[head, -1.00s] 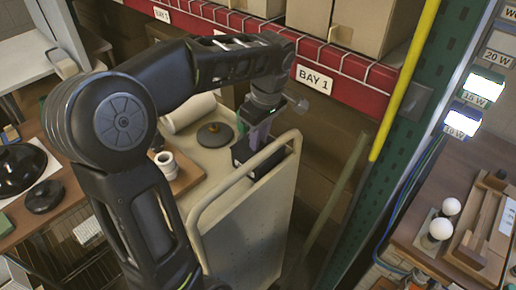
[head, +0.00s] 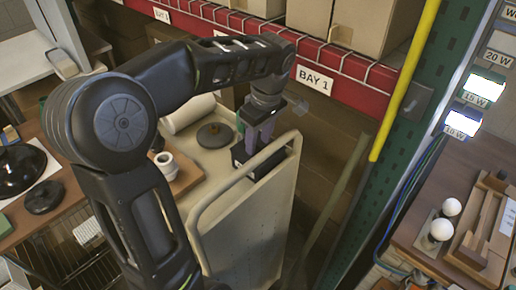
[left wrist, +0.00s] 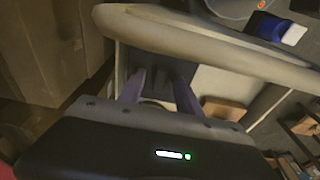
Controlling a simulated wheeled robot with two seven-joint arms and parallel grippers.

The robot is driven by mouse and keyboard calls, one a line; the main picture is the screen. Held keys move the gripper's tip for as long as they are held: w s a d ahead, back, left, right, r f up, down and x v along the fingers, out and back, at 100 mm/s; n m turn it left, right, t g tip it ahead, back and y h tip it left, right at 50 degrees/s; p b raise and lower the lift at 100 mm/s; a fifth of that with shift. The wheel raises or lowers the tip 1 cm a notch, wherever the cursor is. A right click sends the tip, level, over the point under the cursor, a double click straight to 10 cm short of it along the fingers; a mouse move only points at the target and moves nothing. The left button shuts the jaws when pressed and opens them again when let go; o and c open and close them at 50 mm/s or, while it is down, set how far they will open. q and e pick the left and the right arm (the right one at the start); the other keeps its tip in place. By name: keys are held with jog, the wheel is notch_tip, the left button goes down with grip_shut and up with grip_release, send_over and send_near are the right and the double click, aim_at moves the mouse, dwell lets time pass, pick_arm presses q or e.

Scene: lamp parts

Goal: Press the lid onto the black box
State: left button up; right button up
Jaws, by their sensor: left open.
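The black box (head: 266,163) stands on the far right corner of the beige cart, just behind its rail. My left gripper (head: 258,140) points down right above the box, its purple fingers open and close to the box top. In the left wrist view the two fingers of the gripper (left wrist: 158,88) stand apart, with a dark surface of the box (left wrist: 160,62) between and behind them. I cannot make out the lid as a separate piece. Whether the fingers touch the box is unclear. My right gripper is not in view.
The cart's tubular rail (head: 240,175) runs close in front of the box. The red shelf beam (head: 345,80) is behind the arm.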

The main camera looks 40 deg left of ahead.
aim_at(262, 145)
pick_arm(q)
jog(key=r, duration=0.4)
jog(key=d+r, duration=0.1)
jog(key=shift+r, duration=0.4)
jog(key=shift+r+p, duration=0.65)
jog(key=shift+p, duration=0.2)
jog(key=shift+s+d+r+p, duration=0.1)
jog(key=shift+r+p, duration=0.25)
jog(key=shift+p, duration=0.05)
jog(key=shift+f, duration=0.1)
